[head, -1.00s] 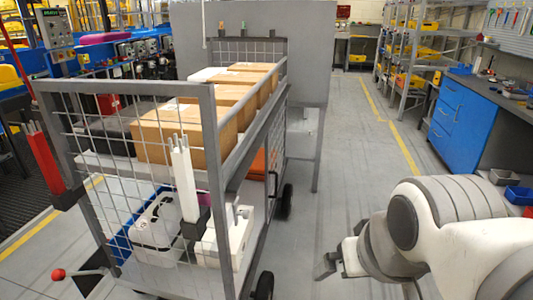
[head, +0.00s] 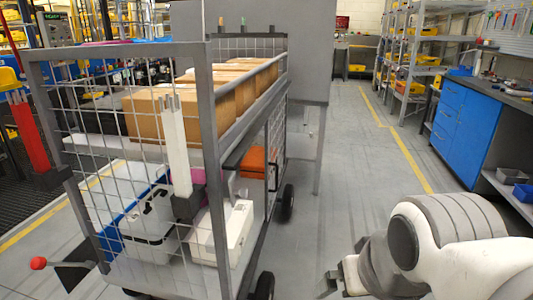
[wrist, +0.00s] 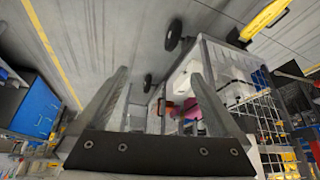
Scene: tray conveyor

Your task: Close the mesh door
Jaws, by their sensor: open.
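The mesh door (head: 278,135) is a narrow grey wire panel on the right long side of the cart, toward its far end, seen nearly edge-on. Its dark upright handle (head: 273,176) faces the aisle. How far the door stands from its frame I cannot tell. My gripper (head: 336,279) is low in the aisle, to the right of the cart and apart from the door and handle. In the wrist view my gripper (wrist: 160,78) has its two fingers spread, with nothing between them and the cart beyond.
The cart's near mesh end (head: 130,150) carries a white post (head: 177,150). Cardboard boxes (head: 160,117) fill the upper shelf; a white box (head: 222,230) and an orange case (head: 253,162) sit below. Blue drawers (head: 460,130) stand right. The aisle floor between is clear.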

